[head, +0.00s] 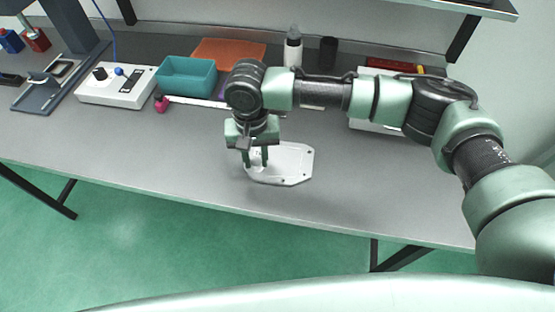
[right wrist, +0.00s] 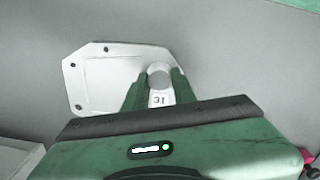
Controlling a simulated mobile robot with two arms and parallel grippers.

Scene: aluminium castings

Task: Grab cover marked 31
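The light grey cover (head: 291,163) lies flat on the bench, near its front edge. In the right wrist view the cover (right wrist: 103,78) shows dark holes near its corners, a round raised boss (right wrist: 159,72) and the number 31. My right gripper (head: 257,166) points down over the cover's left part. Its fingers (right wrist: 158,80) are apart, one on each side of the boss and the number. Whether the fingertips touch the cover is not clear. The part of the cover behind the fingers and gripper body is hidden. My left gripper is not in view.
A teal bin (head: 186,77), an orange tray (head: 228,53) and a white control box (head: 116,87) stand along the back left. A white bottle (head: 292,48) and a dark cylinder (head: 328,52) stand behind my right arm. The bench left of the cover is clear.

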